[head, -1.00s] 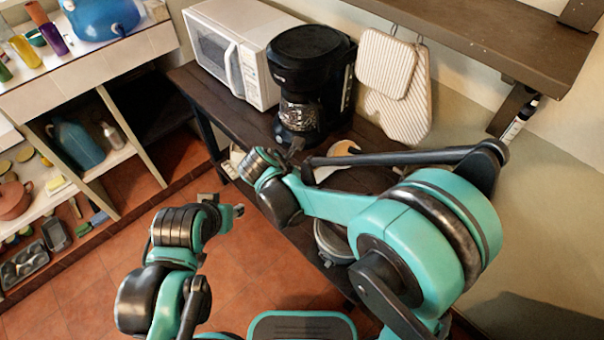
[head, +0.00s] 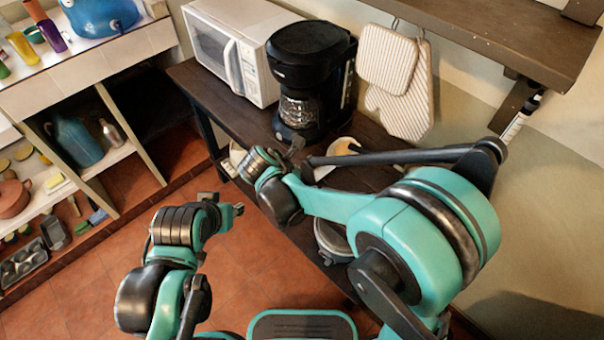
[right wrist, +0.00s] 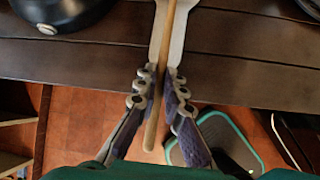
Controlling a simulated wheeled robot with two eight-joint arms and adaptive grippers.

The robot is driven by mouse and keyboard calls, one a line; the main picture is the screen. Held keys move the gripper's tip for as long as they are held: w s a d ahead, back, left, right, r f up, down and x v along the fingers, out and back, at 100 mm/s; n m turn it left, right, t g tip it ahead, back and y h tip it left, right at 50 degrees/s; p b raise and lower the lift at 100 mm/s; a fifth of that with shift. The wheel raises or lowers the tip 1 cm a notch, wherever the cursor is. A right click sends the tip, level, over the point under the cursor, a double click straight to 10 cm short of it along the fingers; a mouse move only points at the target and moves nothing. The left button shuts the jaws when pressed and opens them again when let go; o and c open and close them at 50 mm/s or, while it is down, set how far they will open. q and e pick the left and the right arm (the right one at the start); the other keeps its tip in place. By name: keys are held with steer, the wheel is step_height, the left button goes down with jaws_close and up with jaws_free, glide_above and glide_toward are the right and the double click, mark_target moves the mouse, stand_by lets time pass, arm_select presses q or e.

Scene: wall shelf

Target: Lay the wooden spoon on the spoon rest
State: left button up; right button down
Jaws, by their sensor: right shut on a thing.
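The wooden spoon's tan handle (right wrist: 153,122) runs between the fingers of my right gripper (right wrist: 160,88) in the right wrist view. The gripper is shut on it, and the handle's end sticks out towards me. A long pale piece (right wrist: 178,38), likely the spoon rest, lies on the dark table under the spoon. I cannot tell if they touch. In the head view, my right gripper (head: 296,147) is over the table beside the coffee maker. A pale piece with a tan part (head: 341,147) shows behind my right arm, partly hidden. My left gripper (head: 226,204) is over the floor, away from the table.
The coffee maker (head: 309,80) and white microwave (head: 238,45) stand at the back of the table (head: 190,82). A striped mitt and pad (head: 402,85) hang on the wall under a shelf (head: 490,35). A round grey pot (head: 330,238) is partly hidden under my right arm.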

steer(key=shift+f, duration=0.3)
steer(key=c, duration=1.6)
jaws_free()
steer(key=shift+o, duration=0.2)
steer(key=shift+r, duration=0.1)
steer(key=shift+r+p, duration=2.8)
steer(key=shift+r, duration=1.15)
